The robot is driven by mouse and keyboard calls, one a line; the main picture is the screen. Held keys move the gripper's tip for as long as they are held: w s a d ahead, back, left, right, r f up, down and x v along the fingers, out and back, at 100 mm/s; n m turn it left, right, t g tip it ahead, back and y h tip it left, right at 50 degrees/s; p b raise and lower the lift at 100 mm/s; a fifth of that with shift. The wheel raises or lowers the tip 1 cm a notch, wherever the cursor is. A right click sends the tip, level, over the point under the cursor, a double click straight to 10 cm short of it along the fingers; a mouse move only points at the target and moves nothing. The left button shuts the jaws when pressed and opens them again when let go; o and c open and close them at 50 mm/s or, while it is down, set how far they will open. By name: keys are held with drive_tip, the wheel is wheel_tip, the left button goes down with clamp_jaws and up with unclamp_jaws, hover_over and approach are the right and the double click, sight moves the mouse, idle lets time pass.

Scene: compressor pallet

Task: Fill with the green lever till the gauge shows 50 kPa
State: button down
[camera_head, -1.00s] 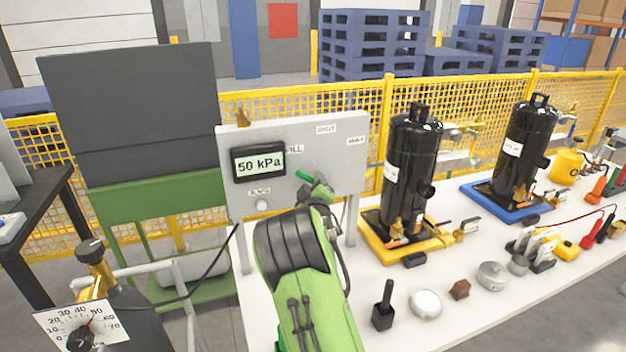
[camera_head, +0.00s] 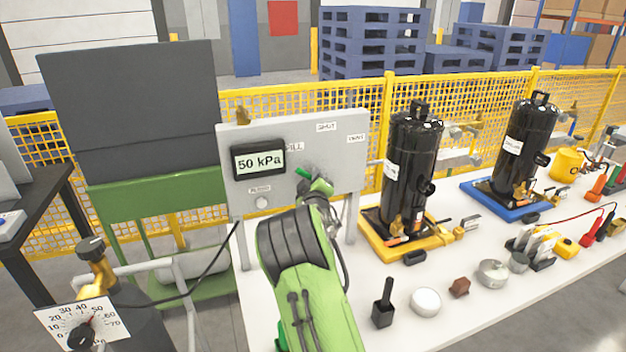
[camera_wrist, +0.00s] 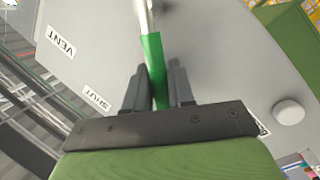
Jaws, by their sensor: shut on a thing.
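The gauge (camera_head: 260,162) on the grey panel (camera_head: 240,207) reads 50 kPa. The green lever (camera_head: 303,173) shows as a small green tip beside my gripper (camera_head: 318,184), which covers much of it. In the wrist view the green lever (camera_wrist: 154,65) runs between the two fingers of my gripper (camera_wrist: 159,85), which is shut on it. Its pale shaft leads up out of that view. The SHUT label (camera_wrist: 97,97) and VENT label (camera_wrist: 61,40) are left of the lever there. The FILL label (camera_head: 295,147) is partly legible in the head view.
A white button (camera_head: 261,203) is on the panel below the gauge. Two black tanks (camera_head: 411,165) (camera_head: 528,140) stand on the white table right of the panel, with small parts in front.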

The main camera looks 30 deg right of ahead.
drive_tip(key=shift+s+d+r+m+g, duration=0.15)
drive_tip(key=shift+d+r+m, duration=0.15)
drive_tip(key=shift+m, duration=0.25)
drive_tip(key=shift+d+r+m+g, duration=0.15)
drive_tip(key=shift+d+r+m, duration=0.15)
drive_tip(key=shift+m, duration=0.25)
drive_tip(key=shift+s+d+r+m+y+b, duration=0.1)
drive_tip(key=shift+d+r+m+y+b, duration=0.1)
drive_tip(key=shift+d+m+y, duration=0.25)
drive_tip(key=shift+s+d+r+m+y+b, duration=0.1)
drive_tip(key=shift+d+r+m+y, duration=0.15)
drive_tip(key=shift+m, duration=0.4)
drive_tip(key=shift+s+d+r+m+g, duration=0.15)
drive_tip(key=shift+d+m, duration=0.15)
drive_tip(key=shift+m, duration=0.2)
drive_tip(key=shift+d+r+m+g, duration=0.15)
drive_tip(key=shift+d+m, duration=0.15)
drive_tip(key=shift+m, duration=0.2)
drive_tip(key=shift+s+d+m+y, duration=0.15)
drive_tip(key=shift+d+m+y, duration=0.55)
drive_tip(key=shift+m, duration=0.3)
drive_tip(key=shift+f, duration=0.1)
drive_tip(key=c, duration=1.1)
unclamp_jaws()
drive_tip(key=shift+o, duration=0.2)
